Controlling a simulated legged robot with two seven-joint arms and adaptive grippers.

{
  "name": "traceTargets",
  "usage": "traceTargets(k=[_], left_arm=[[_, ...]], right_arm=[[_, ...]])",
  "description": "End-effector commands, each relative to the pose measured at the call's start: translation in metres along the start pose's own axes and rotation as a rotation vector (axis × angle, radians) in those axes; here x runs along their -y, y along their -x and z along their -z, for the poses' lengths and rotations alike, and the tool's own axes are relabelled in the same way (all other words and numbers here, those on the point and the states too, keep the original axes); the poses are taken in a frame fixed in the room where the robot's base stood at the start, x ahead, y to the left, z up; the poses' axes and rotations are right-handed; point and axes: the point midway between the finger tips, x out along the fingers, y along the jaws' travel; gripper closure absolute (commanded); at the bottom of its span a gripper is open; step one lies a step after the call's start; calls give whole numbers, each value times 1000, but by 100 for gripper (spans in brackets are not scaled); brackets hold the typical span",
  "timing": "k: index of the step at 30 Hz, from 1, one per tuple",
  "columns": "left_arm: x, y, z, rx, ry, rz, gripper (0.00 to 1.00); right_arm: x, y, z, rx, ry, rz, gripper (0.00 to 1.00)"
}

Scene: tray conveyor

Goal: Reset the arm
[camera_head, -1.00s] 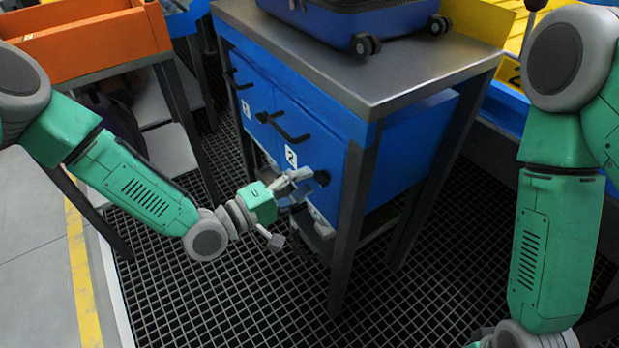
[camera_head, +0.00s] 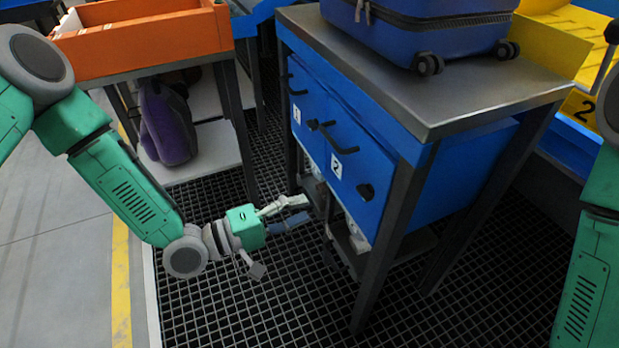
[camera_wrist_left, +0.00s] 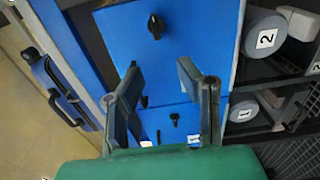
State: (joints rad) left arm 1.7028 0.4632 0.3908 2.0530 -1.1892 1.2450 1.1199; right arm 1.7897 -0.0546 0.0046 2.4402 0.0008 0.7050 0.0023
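My left arm (camera_head: 125,190) reaches in from the left in the head view. Its gripper (camera_head: 298,211) is empty, in front of the blue drawer cabinet (camera_head: 385,190) and below the drawer handles. In the left wrist view the two fingers (camera_wrist_left: 158,78) stand apart with nothing between them, facing the blue drawer fronts (camera_wrist_left: 158,95). Part of my right arm (camera_head: 590,265) shows at the right edge of the head view. Its gripper is out of view.
A blue suitcase (camera_head: 425,25) stands on the cabinet's metal top (camera_head: 450,98). An orange bin (camera_head: 145,45) is on a table at left, with a purple bag (camera_head: 167,125) on its lower shelf. Dark floor grating (camera_head: 250,318) lies open below my gripper.

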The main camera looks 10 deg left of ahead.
Motion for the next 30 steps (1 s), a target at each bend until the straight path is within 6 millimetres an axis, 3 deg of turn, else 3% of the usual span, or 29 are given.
traceTargets(k=[6, 11, 14, 16, 21, 25, 30], left_arm=[[4, 1, -5, -1, -13, 39, 69], [34, 22, -34, 14, -130, 327, 69], [62, 66, -58, 77, -265, 630, 69], [75, 110, -72, 151, -360, 849, 69], [76, 214, -87, 346, -526, 1265, 69], [66, 261, -90, 441, -574, 1431, 69], [62, 281, -90, 484, -591, 1499, 69]], right_arm=[[0, 4, 0, 1, 0, 0, 100], [0, 31, 1, 1, 0, 0, 100], [0, 54, 3, 0, 0, 0, 100], [0, 69, 4, 0, 0, 0, 100], [-1, 95, 5, 0, 0, 0, 100], [-1, 103, 5, 1, 0, 0, 100], [-1, 104, 5, 1, 0, 0, 100]])
